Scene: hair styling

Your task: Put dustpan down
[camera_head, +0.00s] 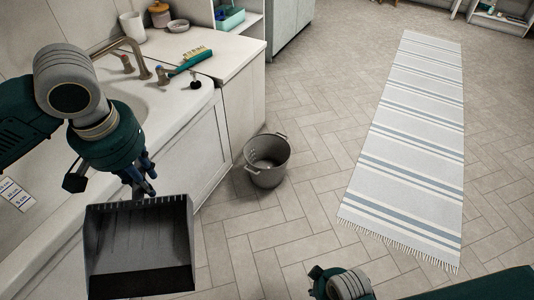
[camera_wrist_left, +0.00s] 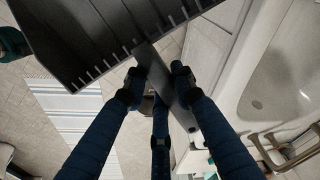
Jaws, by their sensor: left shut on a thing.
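The dark grey dustpan (camera_head: 140,245) hangs in front of the counter in the head view, its toothed edge at the top. My left gripper (camera_head: 143,185) is shut on the dustpan's handle, above the pan. In the left wrist view, the fingers of my left gripper (camera_wrist_left: 155,90) close around the flat handle, and the dustpan (camera_wrist_left: 95,35) fills the upper left. The dustpan is held above the floor, clear of the counter front. My right arm shows at the bottom of the head view, but its fingers are not visible.
A grey bucket (camera_head: 267,160) stands on the tiled floor beside the counter. A green brush (camera_head: 190,60) lies on the counter (camera_head: 215,40) near the faucet (camera_head: 130,50). A striped rug (camera_head: 415,140) lies at right. The floor between bucket and rug is clear.

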